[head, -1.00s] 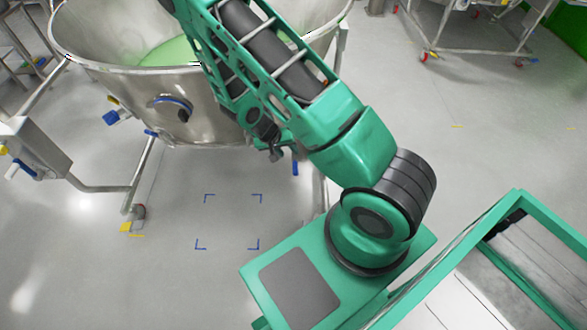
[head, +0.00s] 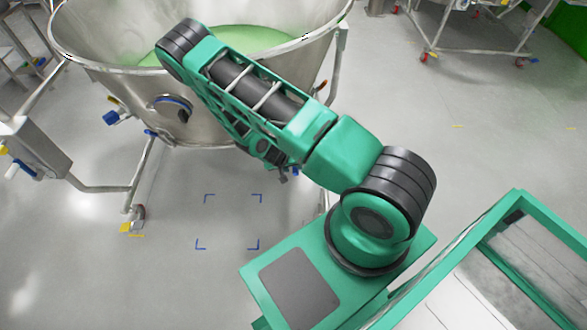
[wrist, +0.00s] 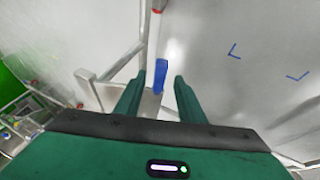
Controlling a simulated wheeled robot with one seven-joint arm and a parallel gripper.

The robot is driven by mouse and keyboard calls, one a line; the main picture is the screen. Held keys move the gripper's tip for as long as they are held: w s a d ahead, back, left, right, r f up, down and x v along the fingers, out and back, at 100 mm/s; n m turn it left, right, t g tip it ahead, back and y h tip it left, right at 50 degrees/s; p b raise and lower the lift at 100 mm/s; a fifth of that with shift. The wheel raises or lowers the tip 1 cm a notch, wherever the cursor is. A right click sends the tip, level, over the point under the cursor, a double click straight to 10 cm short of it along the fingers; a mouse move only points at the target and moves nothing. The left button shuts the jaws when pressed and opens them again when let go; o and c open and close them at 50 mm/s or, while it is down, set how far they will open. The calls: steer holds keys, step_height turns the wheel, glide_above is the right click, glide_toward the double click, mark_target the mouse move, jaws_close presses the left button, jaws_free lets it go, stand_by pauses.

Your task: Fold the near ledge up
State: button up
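My gripper (wrist: 159,76) is open in the wrist view, its two green fingers apart with nothing clamped between them. A blue handle (wrist: 160,76) on a pale upright post shows between the fingertips. A pale flat plate (wrist: 149,104) lies below it, partly behind the left finger; it may be the near ledge, but I cannot tell for certain. In the head view my arm covers this side of the steel vessel (head: 110,95), so the ledge and fingertips are not clearly seen there.
The vessel holds green material (head: 250,40) and stands on a tubular frame with a caster (head: 137,214). Blue corner marks (head: 228,246) lie on clear floor. Another wheeled frame (head: 470,40) stands at the back right.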

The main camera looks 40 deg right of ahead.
steer(key=shift+x, duration=1.2)
steer(key=shift+c, duration=0.2)
